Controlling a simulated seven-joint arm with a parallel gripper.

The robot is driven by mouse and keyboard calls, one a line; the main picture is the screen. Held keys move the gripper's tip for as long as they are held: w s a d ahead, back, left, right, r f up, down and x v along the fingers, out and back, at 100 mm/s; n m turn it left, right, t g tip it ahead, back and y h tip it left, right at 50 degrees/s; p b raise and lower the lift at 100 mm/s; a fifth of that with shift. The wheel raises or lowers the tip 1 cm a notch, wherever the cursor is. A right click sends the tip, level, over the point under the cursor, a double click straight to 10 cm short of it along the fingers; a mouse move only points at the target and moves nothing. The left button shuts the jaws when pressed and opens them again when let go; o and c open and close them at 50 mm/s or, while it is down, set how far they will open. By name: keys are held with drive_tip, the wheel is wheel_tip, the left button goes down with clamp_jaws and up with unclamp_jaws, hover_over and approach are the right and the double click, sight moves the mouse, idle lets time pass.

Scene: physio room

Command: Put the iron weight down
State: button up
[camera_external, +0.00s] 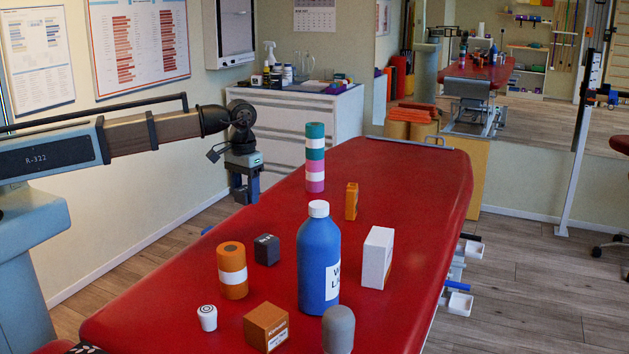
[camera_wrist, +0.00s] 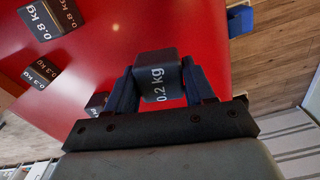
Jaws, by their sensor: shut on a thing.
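My gripper (camera_external: 243,194) is shut on a small dark iron weight marked 0.2 kg (camera_wrist: 157,84), seen between the fingers in the wrist view. In the external view, the gripper hangs near the left edge of the red treatment table (camera_external: 400,200), and the held weight is hard to make out. In the wrist view, the red table top (camera_wrist: 130,30) lies beyond the weight, with its edge and wood floor to the right. Other dark weights, marked 0.8 kg (camera_wrist: 45,20) and 0.3 kg (camera_wrist: 40,73), show at left. Another dark block (camera_wrist: 97,103) is partly hidden by the gripper.
On the table are a dark cube (camera_external: 266,249), an orange-white roll (camera_external: 232,270), a blue bottle (camera_external: 319,262), a white box (camera_external: 377,257), a tall striped stack (camera_external: 315,158), an orange item (camera_external: 351,201) and a brown box (camera_external: 266,327). The far table end is clear.

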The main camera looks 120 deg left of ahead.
drive_tip(key=shift+r, duration=0.5)
drive_tip(key=w+d+r+m, duration=0.2)
drive_tip(key=w+d+m, duration=0.2)
drive_tip(key=w+d, duration=1.15)
wheel_tip(320, 180, up, 4)
drive_tip(key=f+m, duration=0.1)
drive_tip(key=m, duration=0.2)
hover_over(266, 314)
drive_tip(key=shift+f, duration=4.25)
drive_tip(key=shift+f, duration=0.1)
drive_tip(key=o, duration=1.2)
wheel_tip(266, 314, up, 12)
drive_tip(key=shift+r, duration=0.1)
